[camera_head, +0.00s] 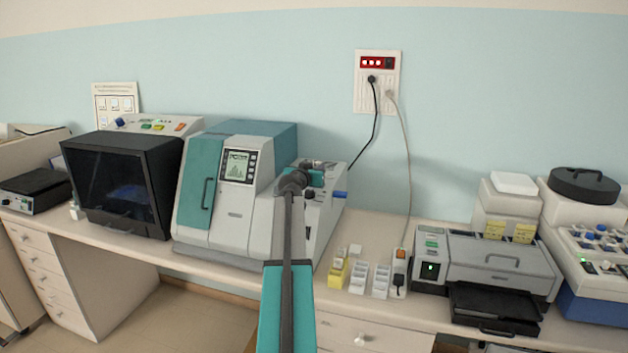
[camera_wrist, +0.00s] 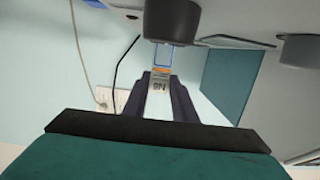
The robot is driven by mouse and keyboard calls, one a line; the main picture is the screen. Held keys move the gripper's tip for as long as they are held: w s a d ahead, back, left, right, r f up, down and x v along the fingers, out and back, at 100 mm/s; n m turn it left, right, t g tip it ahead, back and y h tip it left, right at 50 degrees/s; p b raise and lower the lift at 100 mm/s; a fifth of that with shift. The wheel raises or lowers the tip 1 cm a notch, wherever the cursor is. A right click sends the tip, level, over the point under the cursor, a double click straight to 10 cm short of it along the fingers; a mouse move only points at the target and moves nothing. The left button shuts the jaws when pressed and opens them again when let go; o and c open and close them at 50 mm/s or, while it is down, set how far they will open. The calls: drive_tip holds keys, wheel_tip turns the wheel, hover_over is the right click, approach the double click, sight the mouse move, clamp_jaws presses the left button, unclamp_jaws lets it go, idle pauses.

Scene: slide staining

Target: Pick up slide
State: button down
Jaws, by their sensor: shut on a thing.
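In the wrist view, my gripper (camera_wrist: 160,78) is shut on a slide (camera_wrist: 158,87). The slide is a small pale strip with dark marks near the fingers and an orange and blue band at its far end. The far end reaches to just under a dark rounded part (camera_wrist: 172,20) of a machine; I cannot tell whether they touch. In the head view, my arm reaches to the right side of the grey and teal machine (camera_head: 222,190). The fingers and the slide cannot be made out there.
A black-fronted box (camera_head: 118,188) stands left of the machine. Small white and yellow racks (camera_head: 358,278) and a grey printer-like device (camera_head: 500,262) stand to the right on the bench. A wall socket (camera_head: 377,82) has hanging cables close behind.

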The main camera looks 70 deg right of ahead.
drive_tip(key=s+r+b, duration=0.1)
drive_tip(key=s+b, duration=0.2)
drive_tip(key=s, duration=0.6)
drive_tip(key=s+d+r+b, duration=0.1)
drive_tip(key=s+r+b, duration=0.1)
drive_tip(key=s, duration=0.8)
drive_tip(key=shift+s+r+b, duration=0.2)
drive_tip(key=shift+s+b, duration=0.1)
drive_tip(key=shift+b, duration=0.1)
